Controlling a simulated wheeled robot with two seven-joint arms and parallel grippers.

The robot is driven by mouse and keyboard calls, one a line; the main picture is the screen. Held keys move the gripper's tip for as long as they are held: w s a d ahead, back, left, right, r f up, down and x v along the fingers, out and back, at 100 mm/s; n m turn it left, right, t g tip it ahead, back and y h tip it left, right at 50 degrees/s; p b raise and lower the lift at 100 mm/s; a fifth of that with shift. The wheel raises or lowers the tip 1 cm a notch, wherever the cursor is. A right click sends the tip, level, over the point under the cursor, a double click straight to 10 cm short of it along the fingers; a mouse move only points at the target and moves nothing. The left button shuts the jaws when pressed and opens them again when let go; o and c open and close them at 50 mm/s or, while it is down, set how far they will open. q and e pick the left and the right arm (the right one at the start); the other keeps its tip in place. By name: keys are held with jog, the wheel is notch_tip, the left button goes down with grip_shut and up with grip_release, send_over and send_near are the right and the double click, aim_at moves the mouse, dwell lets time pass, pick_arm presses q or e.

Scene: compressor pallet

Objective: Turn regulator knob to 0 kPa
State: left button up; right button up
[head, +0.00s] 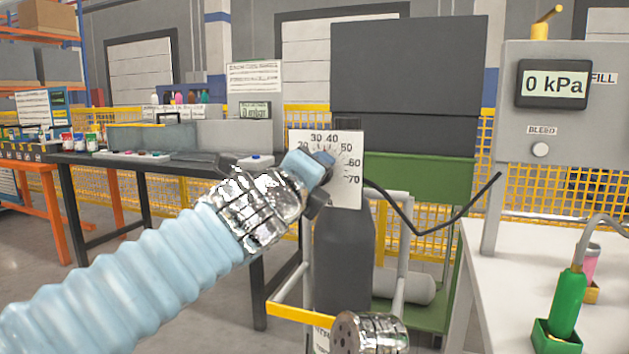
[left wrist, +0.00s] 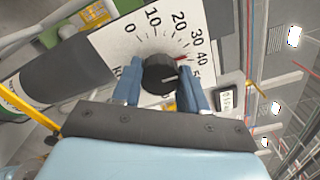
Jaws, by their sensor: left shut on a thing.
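The dial plate (head: 350,190) is a white card with numbers, including 20 to 70, above a dark gas cylinder (head: 343,262). It also shows in the left wrist view (left wrist: 108,42), where 0 to 40 can be read. The black regulator knob (left wrist: 158,72) sits at its middle.
A grey panel (head: 515,180) at the right has a display (head: 554,84) reading 0 kPa and a BLEED button (head: 540,149). A black hose (head: 440,226) runs from near the dial to it. A dark bench (head: 150,168) stands behind at left.

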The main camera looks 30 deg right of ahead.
pick_arm(q)
jog(key=n+b, duration=0.2)
jog(key=n, duration=0.5)
jog(key=n+b, duration=0.2)
jog(key=n, duration=0.5)
jog(key=n+b, duration=0.2)
jog(key=n, duration=0.5)
jog(key=shift+f, duration=0.3)
jog(key=shift+d+n, duration=0.1)
jog(key=shift+n, duration=0.2)
jog(key=o, duration=1.1)
jog(key=shift+r, duration=0.1)
jog(key=shift+c, duration=0.2)
jog(key=shift+s, duration=0.1)
